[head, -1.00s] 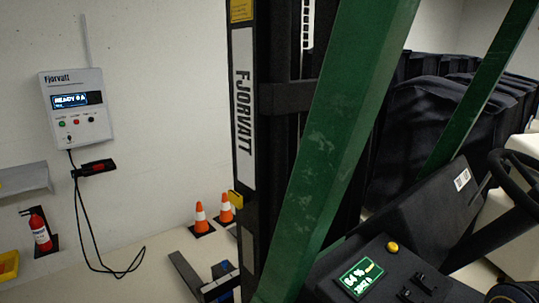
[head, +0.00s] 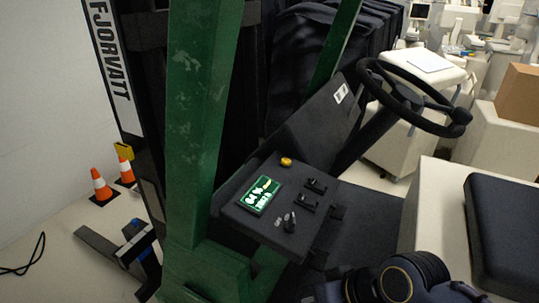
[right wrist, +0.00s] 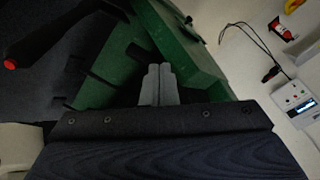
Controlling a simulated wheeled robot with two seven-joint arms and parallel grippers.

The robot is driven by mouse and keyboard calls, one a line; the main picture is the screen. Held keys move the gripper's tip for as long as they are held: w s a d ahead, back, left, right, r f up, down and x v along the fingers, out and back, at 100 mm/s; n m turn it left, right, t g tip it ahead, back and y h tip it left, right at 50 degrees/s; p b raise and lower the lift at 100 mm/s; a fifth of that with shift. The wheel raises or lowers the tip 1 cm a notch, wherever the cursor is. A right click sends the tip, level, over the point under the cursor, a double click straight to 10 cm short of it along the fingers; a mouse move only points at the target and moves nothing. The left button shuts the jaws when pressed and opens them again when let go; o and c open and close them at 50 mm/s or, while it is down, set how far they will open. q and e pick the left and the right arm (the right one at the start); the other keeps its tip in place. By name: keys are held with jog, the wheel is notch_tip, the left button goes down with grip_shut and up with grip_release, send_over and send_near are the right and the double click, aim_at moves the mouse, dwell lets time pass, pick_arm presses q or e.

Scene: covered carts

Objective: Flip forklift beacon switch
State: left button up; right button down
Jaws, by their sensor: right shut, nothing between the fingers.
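The forklift's dark dash panel (head: 262,230) is in the middle of the head view. On it are a lit green display (head: 262,196), a round yellow button (head: 286,161), two black switches (head: 316,186) (head: 308,203) and a small key-like knob (head: 290,222). I cannot read which switch is for the beacon. My right gripper (right wrist: 159,85) shows in the right wrist view, its grey fingers together and empty, in front of the green forklift frame (right wrist: 165,40). The head view shows part of my right arm at the bottom, not the fingers. My left gripper is not in view.
A green post (head: 195,110) stands left of the panel. The steering wheel (head: 420,98) is above and right of it, and the dark seat (head: 508,222) is at right. Orange cones (head: 101,186) stand on the floor at left. A wall charger (right wrist: 295,97) shows in the wrist view.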

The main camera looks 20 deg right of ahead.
jog(key=w+d+r+n+b, duration=0.2)
jog(key=w+d+r+n, duration=0.2)
jog(key=r, duration=0.6)
jog(key=w+d+r+n+b, duration=0.2)
jog(key=w+d+r+n, duration=0.3)
jog(key=w+d+r, duration=0.4)
jog(key=shift+d+r+y, duration=0.25)
jog(key=shift+r+y, duration=0.15)
jog(key=shift+r, duration=0.55)
send_over(307, 201)
jog(key=s+d, duration=0.1)
jog(key=f, duration=0.7)
jog(key=shift+s+d+f, duration=0.15)
jog(key=shift+s+f, duration=0.05)
jog(key=shift+f, duration=0.2)
notch_tip(307, 201, down, 3)
jog(key=shift+d+r, duration=0.1)
jog(key=shift+r, duration=0.1)
jog(key=shift+s+f, duration=0.15)
jog(key=shift+f, duration=0.7)
